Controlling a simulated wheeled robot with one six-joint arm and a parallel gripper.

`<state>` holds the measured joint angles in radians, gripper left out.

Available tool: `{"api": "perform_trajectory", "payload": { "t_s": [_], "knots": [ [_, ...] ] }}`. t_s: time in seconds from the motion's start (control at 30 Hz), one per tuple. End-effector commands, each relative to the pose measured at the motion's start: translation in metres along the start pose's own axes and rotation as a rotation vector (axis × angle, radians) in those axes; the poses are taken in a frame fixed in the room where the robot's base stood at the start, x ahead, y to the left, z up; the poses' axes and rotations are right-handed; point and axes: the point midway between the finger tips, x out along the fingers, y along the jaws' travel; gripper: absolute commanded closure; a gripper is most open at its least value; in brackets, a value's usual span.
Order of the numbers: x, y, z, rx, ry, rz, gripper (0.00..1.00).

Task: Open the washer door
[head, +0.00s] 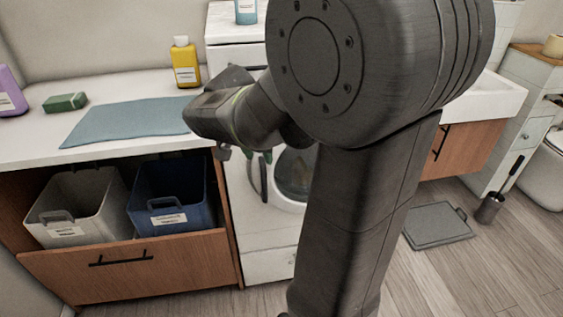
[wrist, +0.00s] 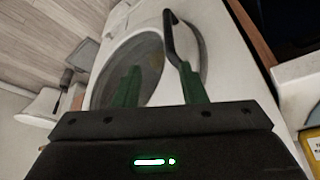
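I cannot tell for certain whether the door is fully closed. A black curved handle (wrist: 173,38) stands out from the door's rim, and it also shows in the head view (head: 253,178). My gripper (wrist: 158,78) is open, with two green fingers apart, in front of the door. The handle's near end reaches the right finger in the picture; contact is unclear.
Left of the washer, a pulled-out wooden drawer (head: 140,268) holds a grey bin (head: 80,205) and a blue bin (head: 168,198). The counter above carries a blue cloth (head: 130,122) and a yellow bottle (head: 185,63). A grey scale-like plate (head: 436,226) lies on the floor at right.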

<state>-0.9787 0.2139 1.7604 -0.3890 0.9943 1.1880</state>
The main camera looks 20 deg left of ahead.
Motion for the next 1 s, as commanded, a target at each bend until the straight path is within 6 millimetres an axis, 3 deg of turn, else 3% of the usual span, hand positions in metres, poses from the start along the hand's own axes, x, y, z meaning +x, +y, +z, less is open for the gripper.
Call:
{"api": "perform_trajectory", "payload": {
  "t_s": [0.1, 0.27, 0.7, 1.0],
  "knots": [
    [0.004, -0.014, 0.004, 0.012, 0.009, 0.000, 0.62],
    [0.017, -0.015, 0.004, 0.016, 0.009, 0.005, 0.62],
    [0.107, -0.014, 0.003, 0.016, 0.007, 0.004, 0.62],
    [0.138, -0.014, 0.002, 0.015, 0.009, 0.001, 0.62]
  ]
}}
